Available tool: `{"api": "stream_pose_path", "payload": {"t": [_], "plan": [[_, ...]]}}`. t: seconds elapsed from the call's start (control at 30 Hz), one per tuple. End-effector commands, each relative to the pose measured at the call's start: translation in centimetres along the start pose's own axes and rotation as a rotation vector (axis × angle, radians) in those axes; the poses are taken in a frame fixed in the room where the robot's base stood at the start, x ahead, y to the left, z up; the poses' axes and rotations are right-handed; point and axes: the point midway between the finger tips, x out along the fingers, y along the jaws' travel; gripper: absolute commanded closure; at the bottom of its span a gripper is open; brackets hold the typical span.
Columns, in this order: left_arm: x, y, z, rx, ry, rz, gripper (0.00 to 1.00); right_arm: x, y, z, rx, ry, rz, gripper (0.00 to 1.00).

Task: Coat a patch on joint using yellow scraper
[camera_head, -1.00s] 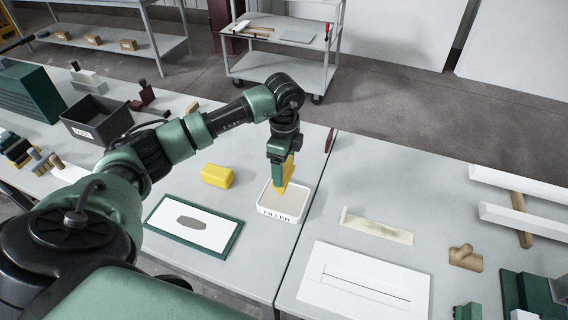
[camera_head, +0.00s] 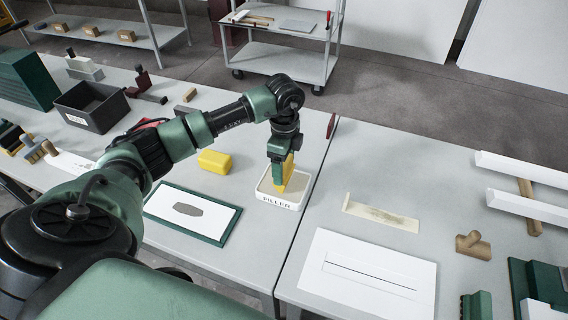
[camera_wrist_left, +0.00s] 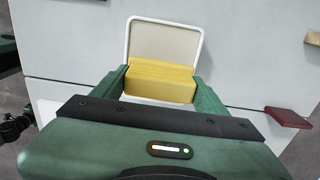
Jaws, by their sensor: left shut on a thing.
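My left gripper (camera_head: 281,172) is shut on the yellow scraper (camera_head: 288,170) and holds it upright over the white filler tray (camera_head: 292,204). The scraper's lower end is down inside the tray; I cannot tell whether it touches the filler. In the left wrist view the scraper (camera_wrist_left: 162,80) sits between the two green fingers, with the tray (camera_wrist_left: 197,38) behind it. A white board with a dark slit, the joint (camera_head: 370,274), lies on the right table. A white panel with a grey patch (camera_head: 188,209) lies on a green board to the left. My right gripper is not in view.
A yellow block (camera_head: 214,161) lies left of the tray. A beige strip (camera_head: 381,214) and a wooden piece (camera_head: 472,244) lie right of the table gap. A dark bin (camera_head: 92,108) stands at the back left. White rails (camera_head: 525,204) lie at the far right.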

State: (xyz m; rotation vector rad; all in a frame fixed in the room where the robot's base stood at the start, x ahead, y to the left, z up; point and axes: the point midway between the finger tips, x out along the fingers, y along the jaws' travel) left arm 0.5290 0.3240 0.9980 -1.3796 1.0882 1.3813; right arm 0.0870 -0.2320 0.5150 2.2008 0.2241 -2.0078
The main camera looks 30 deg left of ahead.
Motion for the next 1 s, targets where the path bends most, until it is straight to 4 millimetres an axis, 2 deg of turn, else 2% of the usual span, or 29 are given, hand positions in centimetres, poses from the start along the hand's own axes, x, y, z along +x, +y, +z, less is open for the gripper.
{"api": "stream_pose_path", "payload": {"t": [1.0], "plan": [[0.63,-0.02,-0.01,0.000,0.000,0.000,0.59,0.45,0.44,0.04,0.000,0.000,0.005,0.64]]}}
